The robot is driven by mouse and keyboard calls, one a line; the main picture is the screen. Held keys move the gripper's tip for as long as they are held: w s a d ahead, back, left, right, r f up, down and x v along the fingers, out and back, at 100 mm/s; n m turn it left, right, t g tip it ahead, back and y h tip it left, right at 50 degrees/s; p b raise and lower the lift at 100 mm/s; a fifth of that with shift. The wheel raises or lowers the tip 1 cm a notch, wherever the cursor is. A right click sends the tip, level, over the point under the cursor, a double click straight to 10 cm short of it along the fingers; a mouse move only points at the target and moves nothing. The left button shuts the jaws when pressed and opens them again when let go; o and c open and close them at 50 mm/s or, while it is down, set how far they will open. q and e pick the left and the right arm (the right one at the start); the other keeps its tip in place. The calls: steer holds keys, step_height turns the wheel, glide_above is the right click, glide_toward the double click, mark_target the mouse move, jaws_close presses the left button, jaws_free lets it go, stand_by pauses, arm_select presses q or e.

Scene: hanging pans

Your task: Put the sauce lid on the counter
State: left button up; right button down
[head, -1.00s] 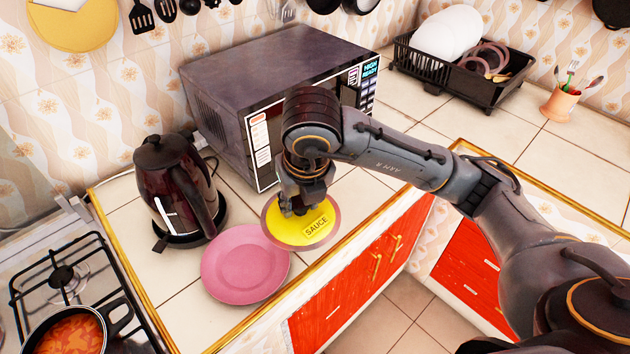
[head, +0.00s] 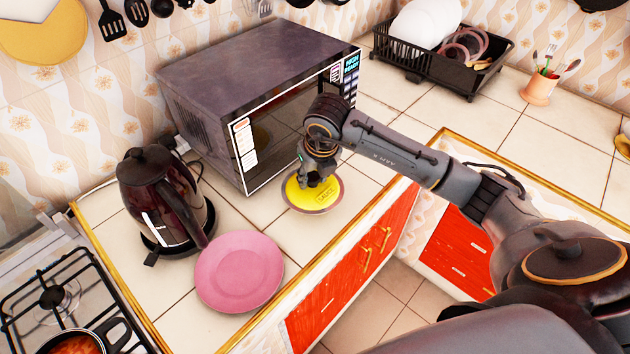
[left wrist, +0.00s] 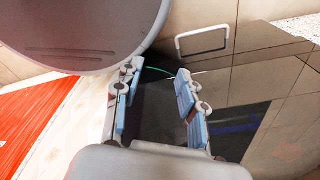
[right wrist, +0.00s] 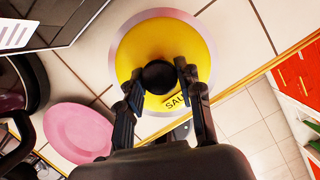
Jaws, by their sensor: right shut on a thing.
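The sauce lid (head: 326,201) is a round yellow disc with a pinkish-grey rim and a "SAUCE" label. In the head view it is at the counter (head: 364,170) surface, in front of the microwave and right of the pink plate. My right gripper (head: 315,180) is above it, shut on its dark knob. In the right wrist view the lid (right wrist: 165,98) lies beyond the fingers (right wrist: 160,76), which close around the black knob. Whether the lid touches the tiles is hard to tell. My left gripper (left wrist: 155,95) shows only in its own wrist view, with fingers apart and nothing between them.
The microwave (head: 255,95) stands just behind the lid. The pink plate (head: 240,272) lies to its left, with a dark kettle (head: 160,190) beyond. The counter's gold front edge (head: 375,208) is near. A stove (head: 60,295) with a pan is at the lower left.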

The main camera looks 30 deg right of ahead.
mark_target(315, 186)
steer(key=shift+w+d+f, duration=0.1)
steer(key=shift+d+f, duration=0.05)
steer(key=shift+f, duration=0.1)
steer(key=p+x, duration=0.2)
steer(key=x, duration=0.1)
steer(key=shift+s+d+f, duration=0.1)
steer(key=shift+s+d, duration=0.05)
steer(key=shift+s, duration=0.05)
steer(key=shift+f, duration=0.25)
arm_select(q)
steer(key=shift+s+a+r, duration=0.1)
steer(key=shift+s+r, duration=0.5)
steer(key=shift+r, duration=0.3)
arm_select(e)
steer(key=shift+f, duration=0.1)
steer(key=c, duration=0.9)
jaws_free()
arm_select(q)
steer(key=shift+w, duration=0.1)
arm_select(e)
steer(key=shift+r, duration=0.25)
arm_select(q)
step_height(315, 186, down, 2)
steer(key=shift+w+f+b, duration=0.1)
steer(key=shift+w+b, duration=0.05)
steer(key=shift+b, duration=1)
arm_select(e)
steer(key=v, duration=1.1)
steer(key=shift+s+r, duration=0.2)
steer(key=shift+r, duration=0.1)
